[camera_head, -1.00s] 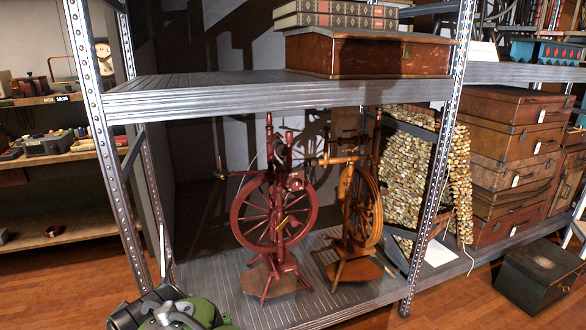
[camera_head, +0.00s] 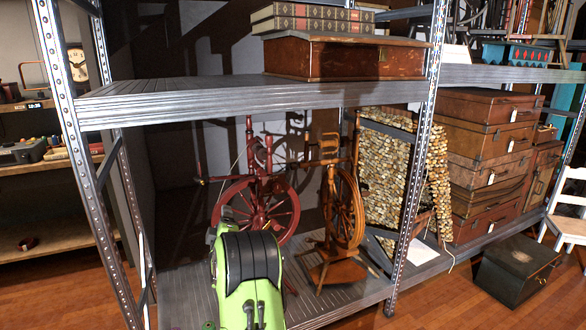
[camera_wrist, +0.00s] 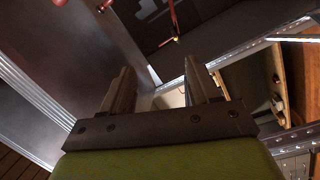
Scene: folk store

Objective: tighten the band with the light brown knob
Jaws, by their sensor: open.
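A dark red spinning wheel (camera_head: 283,200) stands on the lower shelf (camera_head: 180,300), its lower part hidden behind my green arm. A small knob (camera_head: 200,182) shows at its left end; its colour is hard to tell. A light brown spinning wheel (camera_head: 345,225) stands to its right. In the wrist view, a thin red rod (camera_wrist: 173,18) with a yellowish tip hangs beyond my gripper (camera_wrist: 164,78). Its two fingers are apart with nothing between them. I cannot tell which part the rod is. The head view does not show my gripper; the drive band is too small to make out.
The upper shelf (camera_head: 180,100) lies above the wheels and carries a wooden box (camera_head: 345,60). Metal posts (camera_head: 415,170) stand at the shelf's front corners. A beaded panel (camera_head: 385,165) is behind on the right. Stacked suitcases (camera_head: 485,165) are beyond it.

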